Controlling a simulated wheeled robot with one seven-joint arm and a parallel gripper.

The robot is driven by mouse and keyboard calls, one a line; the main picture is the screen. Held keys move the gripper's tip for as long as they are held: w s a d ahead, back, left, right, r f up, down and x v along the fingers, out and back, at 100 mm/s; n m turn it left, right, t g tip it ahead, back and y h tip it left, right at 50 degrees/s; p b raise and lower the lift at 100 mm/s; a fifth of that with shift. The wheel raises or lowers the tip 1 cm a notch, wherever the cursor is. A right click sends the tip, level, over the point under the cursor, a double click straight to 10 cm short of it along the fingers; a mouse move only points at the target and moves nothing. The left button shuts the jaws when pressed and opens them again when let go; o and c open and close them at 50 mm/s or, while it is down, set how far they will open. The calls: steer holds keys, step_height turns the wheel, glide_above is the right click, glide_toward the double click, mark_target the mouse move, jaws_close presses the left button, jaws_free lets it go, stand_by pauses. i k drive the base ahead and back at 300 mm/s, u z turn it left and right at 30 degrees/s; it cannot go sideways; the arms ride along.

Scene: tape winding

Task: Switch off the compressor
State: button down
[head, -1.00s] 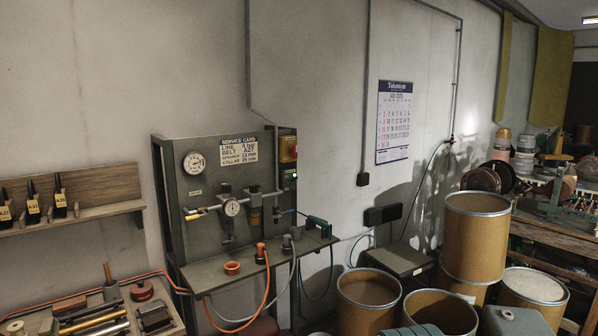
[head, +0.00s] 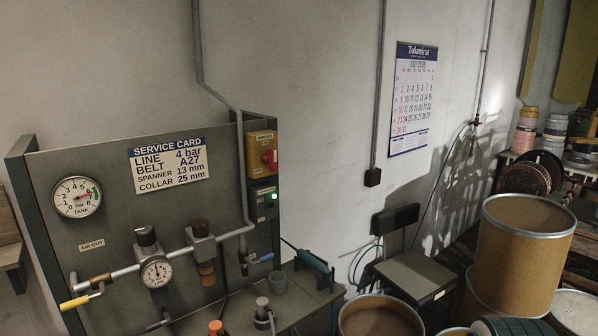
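The service panel (head: 112,222) stands against the wall at the left of the head view. At its upper right is a yellow switch box (head: 257,143) with a red knob (head: 269,158); its label is too small to read. Just below is a small dark box (head: 262,189) with a lit green lamp (head: 273,197). The round TANK gauge (head: 78,197) is at the panel's upper left, its needle pointing to the right. My gripper is not in view, so its state is hidden.
A yellow-handled valve (head: 80,300) sticks out at lower left, beside a second gauge (head: 156,272). A stool (head: 415,276) and fibre drums (head: 525,245) crowd the right.

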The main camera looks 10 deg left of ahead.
mark_target(275, 204)
steer(key=u, duration=0.2)
steer(key=i, duration=0.95)
steer(key=u, duration=0.2)
